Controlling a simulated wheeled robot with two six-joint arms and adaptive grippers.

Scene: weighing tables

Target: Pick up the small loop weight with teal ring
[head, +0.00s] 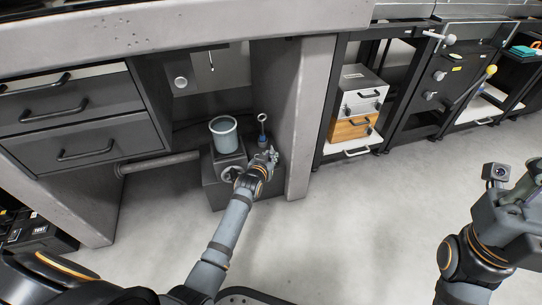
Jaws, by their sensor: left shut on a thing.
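The small loop weight (262,139) stands upright under the grey bench. It has a pale loop on a thin stem and a blue-teal band low down. My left gripper (264,156) is at its lower part and is shut on it. The fingers hide the weight's base, so I cannot tell whether it touches the dark block (211,188) below. My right gripper (520,206) is at the right edge, far from the weight; its fingertips are not clear.
A light blue-grey cup (224,138) stands on a dark device just left of the weight. The bench leg (301,130) is close on the right. Drawers (82,140) are at the left. A wooden-fronted box (350,129) sits on a rack. The floor in front is clear.

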